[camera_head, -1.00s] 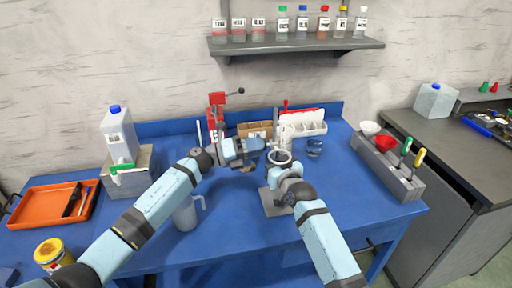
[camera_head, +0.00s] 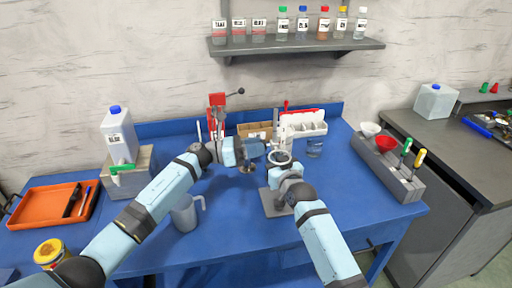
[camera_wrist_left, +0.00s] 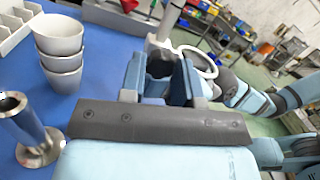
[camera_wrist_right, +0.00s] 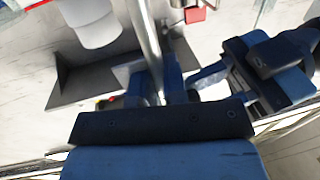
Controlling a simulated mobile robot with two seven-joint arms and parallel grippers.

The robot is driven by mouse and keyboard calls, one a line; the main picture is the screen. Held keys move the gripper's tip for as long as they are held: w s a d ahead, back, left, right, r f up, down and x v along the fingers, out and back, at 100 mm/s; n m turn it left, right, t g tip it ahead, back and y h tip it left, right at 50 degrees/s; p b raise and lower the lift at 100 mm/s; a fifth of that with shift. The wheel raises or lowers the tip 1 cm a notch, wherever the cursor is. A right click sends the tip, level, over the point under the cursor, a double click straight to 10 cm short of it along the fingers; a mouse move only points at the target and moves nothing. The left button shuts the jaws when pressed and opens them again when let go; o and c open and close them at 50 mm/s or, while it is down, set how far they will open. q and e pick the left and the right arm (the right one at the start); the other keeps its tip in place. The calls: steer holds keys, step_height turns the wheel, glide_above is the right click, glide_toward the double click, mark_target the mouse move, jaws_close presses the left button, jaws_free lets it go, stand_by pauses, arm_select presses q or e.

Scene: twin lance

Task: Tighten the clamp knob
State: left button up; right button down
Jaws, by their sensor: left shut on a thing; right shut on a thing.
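A stand has a grey base plate (camera_head: 272,203), a metal rod (camera_head: 276,122) and a pale ring (camera_head: 279,158). My left gripper (camera_head: 262,148) is beside the rod, left of the ring. In the left wrist view its fingers (camera_wrist_left: 162,80) are shut on a dark piece between them, which looks like the clamp knob (camera_wrist_left: 160,66). The ring (camera_wrist_left: 199,60) shows just beyond. My right gripper (camera_head: 281,172) is at the stand. In the right wrist view its fingers (camera_wrist_right: 165,85) are closed around the metal rod (camera_wrist_right: 148,40). The clamp is mostly hidden by my grippers.
A clear beaker (camera_head: 314,147) and a white divided bin (camera_head: 303,124) are behind the stand. An orange tray (camera_head: 48,212) lies far left; a grey tool block (camera_head: 385,168) stands right. The front right of the blue table is clear.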

arm_select(q)
steer(key=shift+m, duration=0.5)
steer(key=o, duration=0.9)
steer(key=shift+o, duration=0.2)
steer(key=v, duration=0.7)
steer(key=shift+a, duration=0.25)
arm_select(e)
steer(key=c, duration=1.1)
jaws_free()
